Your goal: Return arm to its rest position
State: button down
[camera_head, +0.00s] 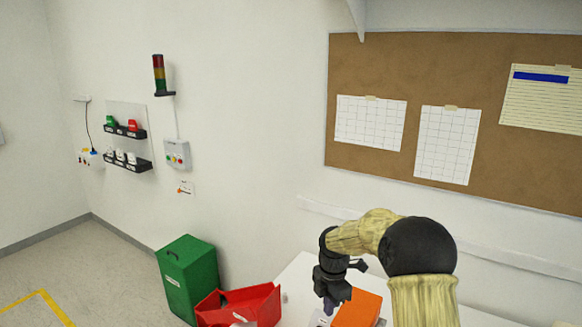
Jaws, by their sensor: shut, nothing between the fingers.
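My arm reaches in from the bottom right, bent at a dark, round joint. My gripper (330,303) points down over the white table, left of and close to an orange box (358,308). Its fingers are small and partly hard to make out; they look shut, with nothing seen in them. I cannot tell whether they touch anything below. A small control box (177,155) with coloured buttons hangs on the left wall, far from my gripper. No rotary switch can be made out clearly at this size.
A white table (297,273) lies under my arm. A red bin (240,305) and a green cabinet (188,275) stand to its left. A signal tower (159,75) and racks (126,132) are on the wall. A corkboard (345,65) hangs behind. Open floor lies at left.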

jog(key=s+d+f+m+t+b, duration=0.1)
jog(key=s+f+m+b, duration=0.3)
jog(key=s+m, duration=0.4)
jog(key=s+d+f+m+b, duration=0.2)
jog(key=s+f+m+b, duration=0.2)
jog(key=s+m+b, duration=0.2)
jog(key=s+d+f+m+t+b, duration=0.1)
jog(key=s+f+m+b, duration=0.3)
jog(key=s+m, duration=0.5)
jog(key=shift+s+d+f+m+t+b, duration=0.2)
jog(key=shift+s+d+m+t+b, duration=0.15)
jog(key=shift+s+d+b, duration=0.55)
jog(key=shift+s+a, duration=0.15)
jog(key=shift+a, duration=0.15)
